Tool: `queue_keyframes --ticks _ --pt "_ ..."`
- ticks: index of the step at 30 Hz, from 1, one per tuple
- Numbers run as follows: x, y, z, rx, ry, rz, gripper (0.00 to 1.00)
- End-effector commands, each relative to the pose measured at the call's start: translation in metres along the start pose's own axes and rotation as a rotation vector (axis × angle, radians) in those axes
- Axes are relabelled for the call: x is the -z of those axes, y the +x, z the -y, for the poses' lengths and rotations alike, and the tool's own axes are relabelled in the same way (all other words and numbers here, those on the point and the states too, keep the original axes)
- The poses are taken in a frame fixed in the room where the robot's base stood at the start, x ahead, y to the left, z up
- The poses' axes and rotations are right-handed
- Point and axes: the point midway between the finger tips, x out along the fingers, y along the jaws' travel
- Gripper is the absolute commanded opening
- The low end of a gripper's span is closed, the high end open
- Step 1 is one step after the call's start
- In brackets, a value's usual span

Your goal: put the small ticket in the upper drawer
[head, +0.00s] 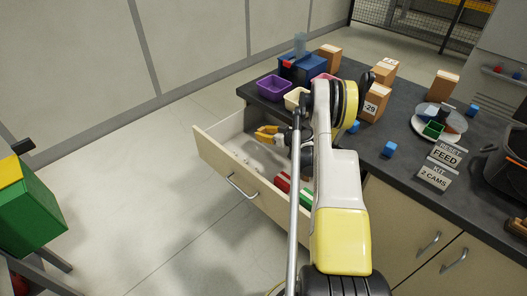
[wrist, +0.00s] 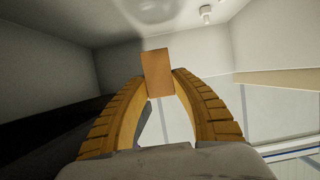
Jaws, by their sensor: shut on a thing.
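The small ticket is most likely the flat orange-brown rectangular piece (wrist: 157,72) in the wrist view. It sits between the tips of my gripper's ridged orange-yellow fingers (wrist: 160,85), which are shut on it. In the head view my gripper (head: 262,133) is at the open upper drawer (head: 210,150), over its far inner part. I cannot make out the ticket there, nor how high above the drawer floor the fingers are. The drawer is pulled out from the bench, and my arm hides part of its right side.
The drawer holds a red block (head: 283,182), a green block (head: 305,196) and small pale bits. On the dark benchtop (head: 385,175) are a purple bin (head: 274,88), a blue toolbox (head: 302,68), cardboard boxes (head: 376,102) and blue cubes (head: 389,149). Open floor lies left of the drawer.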

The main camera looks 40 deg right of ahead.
Motion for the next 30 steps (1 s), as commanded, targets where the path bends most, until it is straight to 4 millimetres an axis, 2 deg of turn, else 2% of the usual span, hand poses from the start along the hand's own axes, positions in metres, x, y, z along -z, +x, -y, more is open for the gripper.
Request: queue_keyframes --ticks 1,3,11,16,29,30 --pt "-0.015 0.006 0.000 0.000 0.000 0.000 0.12" --pt "-0.025 0.010 0.000 0.000 0.000 0.000 0.12" --pt "-0.044 0.018 0.000 0.000 0.000 0.000 0.12" --pt "-0.070 0.029 0.000 0.000 0.000 0.000 0.12" --pt "-0.076 0.031 0.000 0.000 0.000 0.000 0.12" --pt "-0.075 0.031 0.000 0.000 0.000 0.000 0.43"
